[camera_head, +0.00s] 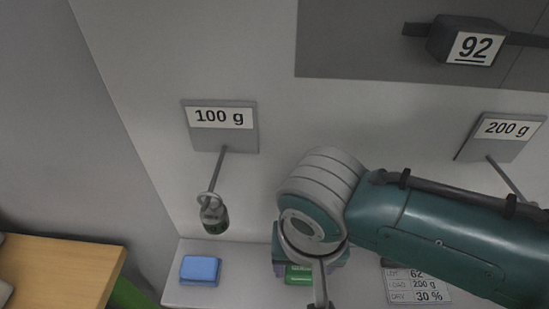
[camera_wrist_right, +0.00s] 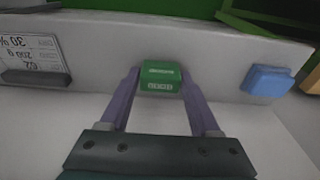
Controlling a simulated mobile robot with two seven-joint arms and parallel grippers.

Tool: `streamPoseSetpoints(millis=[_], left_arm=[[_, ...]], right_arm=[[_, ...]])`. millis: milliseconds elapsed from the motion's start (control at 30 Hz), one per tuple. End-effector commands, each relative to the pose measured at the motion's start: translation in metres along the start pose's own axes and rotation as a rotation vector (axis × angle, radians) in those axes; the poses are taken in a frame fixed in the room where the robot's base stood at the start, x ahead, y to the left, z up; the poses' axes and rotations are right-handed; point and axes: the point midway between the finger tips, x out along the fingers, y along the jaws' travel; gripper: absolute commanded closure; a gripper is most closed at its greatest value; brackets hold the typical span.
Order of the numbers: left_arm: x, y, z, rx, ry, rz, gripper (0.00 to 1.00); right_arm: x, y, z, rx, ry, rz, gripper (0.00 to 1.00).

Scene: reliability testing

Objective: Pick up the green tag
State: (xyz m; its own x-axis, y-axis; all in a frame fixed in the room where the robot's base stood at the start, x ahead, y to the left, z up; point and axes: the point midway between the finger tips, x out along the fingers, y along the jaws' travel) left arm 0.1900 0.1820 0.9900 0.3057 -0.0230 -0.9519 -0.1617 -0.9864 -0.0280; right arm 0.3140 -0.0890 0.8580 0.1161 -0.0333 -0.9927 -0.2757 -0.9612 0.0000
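The green tag (camera_wrist_right: 161,77) is a small block with pale print at the edge of a light ledge. In the wrist view it lies between the purple fingertips of my right gripper (camera_wrist_right: 161,86), with almost no gap at either side. Whether the fingers press on it or only stand beside it, I cannot tell. In the head view a part of the green tag (camera_head: 298,274) shows beneath my right gripper (camera_head: 305,268), partly hidden by my wrist. My left gripper is in neither view.
A blue block (camera_head: 200,270) lies left of the tag on the ledge. A label card (camera_head: 418,287) stands to the right. A metal weight (camera_head: 214,214) hangs from the rod below the "100 g" plate (camera_head: 222,124). A wooden surface (camera_head: 55,272) is at the lower left.

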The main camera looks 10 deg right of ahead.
Motion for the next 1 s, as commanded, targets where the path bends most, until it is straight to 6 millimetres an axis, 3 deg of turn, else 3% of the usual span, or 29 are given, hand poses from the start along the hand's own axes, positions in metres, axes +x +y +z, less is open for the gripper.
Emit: streamPoseSetpoints(millis=[67,500,800,1000], left_arm=[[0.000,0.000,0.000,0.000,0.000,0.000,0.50],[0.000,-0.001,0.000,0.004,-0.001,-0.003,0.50],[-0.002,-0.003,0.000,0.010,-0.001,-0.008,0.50],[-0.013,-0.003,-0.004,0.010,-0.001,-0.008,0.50]], right_arm=[[0.000,0.000,0.000,0.000,0.000,0.000,0.47],[0.000,0.000,0.000,0.000,0.000,0.001,0.96],[-0.003,0.000,0.000,0.000,0.000,0.000,0.97],[-0.027,0.000,-0.003,0.001,0.000,-0.001,0.97]])
